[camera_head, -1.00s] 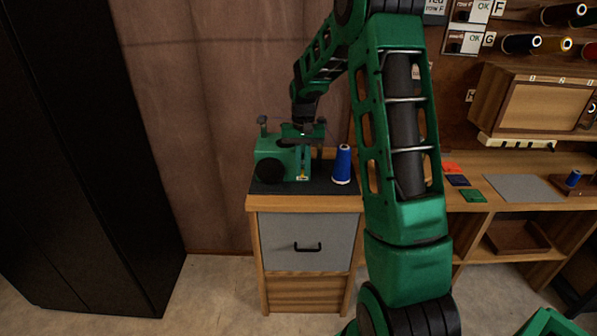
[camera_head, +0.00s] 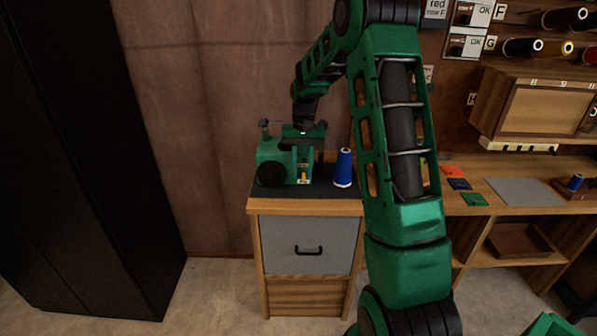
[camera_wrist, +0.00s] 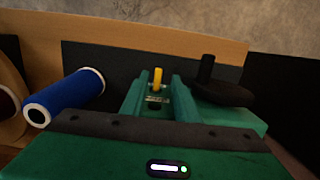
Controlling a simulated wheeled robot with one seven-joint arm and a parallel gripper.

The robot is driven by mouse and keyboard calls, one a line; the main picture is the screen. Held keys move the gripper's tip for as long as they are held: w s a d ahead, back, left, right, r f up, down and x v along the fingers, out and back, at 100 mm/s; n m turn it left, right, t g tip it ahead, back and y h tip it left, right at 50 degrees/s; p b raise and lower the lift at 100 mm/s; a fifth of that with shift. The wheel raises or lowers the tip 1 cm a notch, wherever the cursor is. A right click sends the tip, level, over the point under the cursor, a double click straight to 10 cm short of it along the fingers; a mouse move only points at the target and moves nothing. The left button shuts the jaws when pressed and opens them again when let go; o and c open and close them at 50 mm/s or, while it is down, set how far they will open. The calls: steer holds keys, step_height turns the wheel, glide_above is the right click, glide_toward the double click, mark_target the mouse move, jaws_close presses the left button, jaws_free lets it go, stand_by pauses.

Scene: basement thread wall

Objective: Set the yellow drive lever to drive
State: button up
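The green machine (camera_head: 270,151) stands on a dark mat on the wooden cabinet, with a black wheel on its side. Its yellow drive lever (camera_wrist: 157,78) stands up between two green strips in the wrist view. In the head view only a small yellow bit (camera_head: 304,180) shows low on the machine's front. My gripper (camera_head: 303,130) is over the top of the machine, close above or against it. Its fingertips cannot be clearly told from the machine, so I cannot see whether it is open or touches the lever.
A blue thread spool (camera_head: 343,167) stands right of the machine; it also shows in the wrist view (camera_wrist: 65,95). A black crank (camera_wrist: 222,92) with an upright handle is beside the lever. A tall black cabinet (camera_head: 85,150) is at left, a wooden bench (camera_head: 540,200) at right.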

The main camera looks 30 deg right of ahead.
mark_target(303, 174)
steer(key=shift+d+r, duration=0.1)
steer(key=shift+r, duration=0.1)
step_height(303, 174, up, 10)
steer(key=w, duration=0.1)
steer(key=shift+d+r, duration=0.15)
steer(key=shift+d, duration=0.1)
stand_by(0.5)
steer(key=s+a+r, duration=0.1)
steer(key=s+r, duration=0.1)
steer(key=s, duration=0.8)
steer(key=s+a+r, duration=0.2)
steer(key=s+r, duration=0.1)
steer(key=s, duration=0.7)
steer(key=s+a+f, duration=0.2)
steer(key=s+f, duration=0.1)
steer(key=s, duration=0.6)
steer(key=s+a+f+t, duration=0.1)
steer(key=s+a+f, duration=0.1)
steer(key=s, duration=0.8)
steer(key=shift+s+a+f, duration=0.15)
steer(key=shift+a+f, duration=0.1)
steer(key=shift+f, duration=0.2)
